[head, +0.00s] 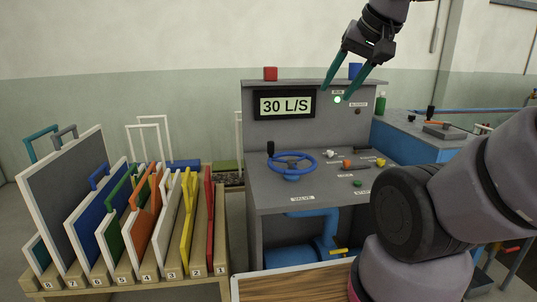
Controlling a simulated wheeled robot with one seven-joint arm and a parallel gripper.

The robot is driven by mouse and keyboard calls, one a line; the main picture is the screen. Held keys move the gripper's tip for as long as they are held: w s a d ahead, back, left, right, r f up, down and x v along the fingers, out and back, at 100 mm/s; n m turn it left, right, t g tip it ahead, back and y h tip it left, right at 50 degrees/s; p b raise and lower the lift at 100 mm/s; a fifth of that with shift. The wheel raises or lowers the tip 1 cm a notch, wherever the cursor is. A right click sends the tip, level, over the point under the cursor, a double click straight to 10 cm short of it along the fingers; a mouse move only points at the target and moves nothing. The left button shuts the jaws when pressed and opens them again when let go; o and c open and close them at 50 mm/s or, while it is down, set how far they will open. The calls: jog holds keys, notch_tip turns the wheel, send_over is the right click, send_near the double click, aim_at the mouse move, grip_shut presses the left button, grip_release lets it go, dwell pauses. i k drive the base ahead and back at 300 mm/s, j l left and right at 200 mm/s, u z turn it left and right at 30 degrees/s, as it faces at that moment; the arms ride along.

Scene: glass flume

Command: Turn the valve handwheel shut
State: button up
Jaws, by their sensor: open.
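The blue valve handwheel (293,161) lies nearly flat on top of the grey console (270,190). It has a spoked rim, and a black knob stands up at its left edge. A label on the console's front edge below it appears to read "VALVE". My gripper (337,93) is open and empty, with its two green fingers pointing down and left. In the picture it is above and right of the handwheel, in front of the console's upright panel, and apart from the wheel. The panel's display (285,105) reads 30 L/S, and a green light glows to its right.
Several small knobs (347,164) sit right of the wheel. A numbered rack (180,283) of coloured gates stands at left. A wood-topped surface (290,284) is in front.

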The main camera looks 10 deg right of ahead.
aim_at(292, 163)
jog(key=i, duration=0.85)
